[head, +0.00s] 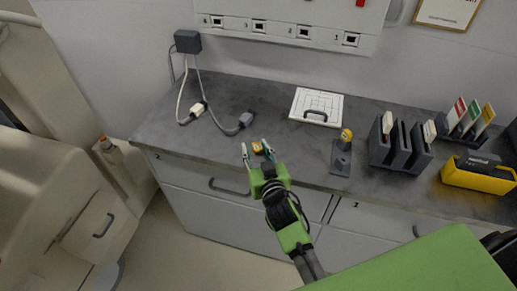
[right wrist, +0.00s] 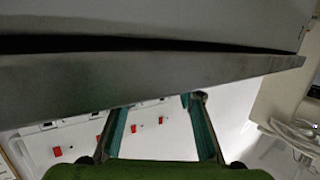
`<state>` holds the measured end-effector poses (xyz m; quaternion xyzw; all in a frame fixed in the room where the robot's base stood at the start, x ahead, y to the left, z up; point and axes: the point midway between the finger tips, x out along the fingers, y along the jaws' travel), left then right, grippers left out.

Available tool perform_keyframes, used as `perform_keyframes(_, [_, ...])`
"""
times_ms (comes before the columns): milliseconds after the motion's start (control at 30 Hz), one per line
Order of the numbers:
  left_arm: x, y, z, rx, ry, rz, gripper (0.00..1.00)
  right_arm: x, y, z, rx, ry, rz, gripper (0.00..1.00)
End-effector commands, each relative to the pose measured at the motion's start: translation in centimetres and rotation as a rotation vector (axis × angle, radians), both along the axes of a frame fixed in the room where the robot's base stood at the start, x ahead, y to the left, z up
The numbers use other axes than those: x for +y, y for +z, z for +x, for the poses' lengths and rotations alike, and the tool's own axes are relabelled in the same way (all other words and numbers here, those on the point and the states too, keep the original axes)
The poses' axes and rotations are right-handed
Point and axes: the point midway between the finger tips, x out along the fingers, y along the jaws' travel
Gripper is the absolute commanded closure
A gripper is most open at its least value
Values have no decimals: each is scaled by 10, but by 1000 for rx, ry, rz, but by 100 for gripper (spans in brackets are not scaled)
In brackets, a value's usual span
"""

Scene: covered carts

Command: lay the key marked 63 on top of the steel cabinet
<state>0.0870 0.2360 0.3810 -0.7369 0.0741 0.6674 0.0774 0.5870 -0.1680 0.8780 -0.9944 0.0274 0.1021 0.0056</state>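My right gripper (head: 255,147) points at the front edge of the grey counter, with its two teal fingers spread apart. The open fingers also show in the right wrist view (right wrist: 157,112), with nothing visible held between them. A small yellow piece (head: 258,147) shows between the fingertips in the head view; I cannot tell what it is. Another yellow piece (head: 346,135) sits on a small grey stand (head: 341,160). No number 63 is readable, so I cannot tell which thing is the key. I cannot identify the steel cabinet with certainty. My left gripper is not in view.
The counter (head: 270,95) carries two cable plugs (head: 198,109), a white board with a handle (head: 316,104), a dark slotted rack (head: 399,149) and a yellow box (head: 478,178). Drawers with handles (head: 229,190) lie below. A grey slab edge (right wrist: 150,85) crosses the wrist view.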

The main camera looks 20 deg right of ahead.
Motion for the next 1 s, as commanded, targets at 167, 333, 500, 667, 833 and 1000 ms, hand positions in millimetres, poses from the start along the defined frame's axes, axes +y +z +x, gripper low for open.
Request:
perform_keyframes(167, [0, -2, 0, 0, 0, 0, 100, -9, -25, -8, 54, -19, -3, 62])
perform_keyframes(333, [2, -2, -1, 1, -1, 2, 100, -10, -25, -12, 54, -21, -4, 62])
perform_keyframes(500, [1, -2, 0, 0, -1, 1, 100, -6, -15, -32, 43, -17, -3, 62])
perform_keyframes(667, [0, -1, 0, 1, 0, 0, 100, 1, -3, -56, 28, -10, -2, 62])
perform_keyframes(833, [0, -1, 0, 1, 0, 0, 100, 5, 8, -74, 13, -5, -3, 62])
perform_keyframes(1000, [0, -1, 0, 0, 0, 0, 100, 7, 15, -79, 1, -4, -3, 62])
